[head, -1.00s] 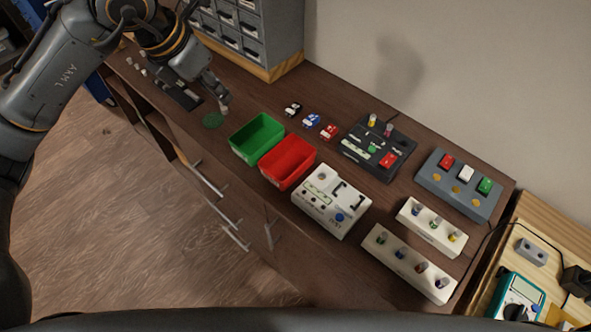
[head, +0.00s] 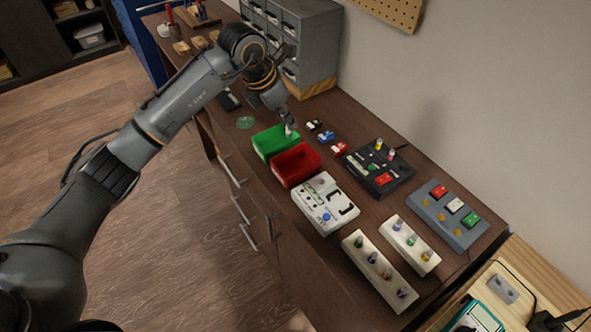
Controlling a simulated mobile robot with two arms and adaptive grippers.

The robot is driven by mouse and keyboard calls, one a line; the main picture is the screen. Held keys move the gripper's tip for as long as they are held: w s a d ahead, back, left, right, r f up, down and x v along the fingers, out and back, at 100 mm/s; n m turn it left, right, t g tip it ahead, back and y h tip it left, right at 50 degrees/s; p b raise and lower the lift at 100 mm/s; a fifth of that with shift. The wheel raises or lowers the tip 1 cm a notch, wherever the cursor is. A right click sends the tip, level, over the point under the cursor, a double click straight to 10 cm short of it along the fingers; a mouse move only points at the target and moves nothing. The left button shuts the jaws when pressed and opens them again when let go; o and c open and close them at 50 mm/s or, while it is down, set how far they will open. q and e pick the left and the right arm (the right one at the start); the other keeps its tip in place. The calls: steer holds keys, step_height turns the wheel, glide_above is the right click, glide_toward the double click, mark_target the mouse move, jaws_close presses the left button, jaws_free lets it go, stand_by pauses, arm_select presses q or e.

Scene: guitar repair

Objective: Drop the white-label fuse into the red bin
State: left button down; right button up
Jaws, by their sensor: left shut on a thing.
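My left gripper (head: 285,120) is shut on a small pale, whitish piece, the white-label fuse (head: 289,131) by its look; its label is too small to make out. The gripper holds it over the back right part of the green bin (head: 263,153). The red bin (head: 291,182) stands right beside the green bin, nearer to me, and its visible inside looks empty. The fuse is not over the red bin. My right gripper is not in view.
A white tester box (head: 318,213) stands next to the red bin. Several small colored blocks (head: 326,136) lie behind the bins. A dark board (head: 378,181), two white fuse racks (head: 379,270) and a grey block (head: 452,232) are further right. Grey drawers (head: 305,55) stand behind my left arm.

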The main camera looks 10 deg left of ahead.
mark_target(287, 133)
arm_select(q)
step_height(287, 133, down, 4)
steer(key=shift+s+d+r+b, duration=0.1)
steer(key=shift+r+b, duration=0.15)
steer(key=shift+b, duration=0.5)
steer(key=shift+f, duration=0.45)
steer(key=c, duration=1.3)
jaws_free()
steer(key=v, duration=1.2)
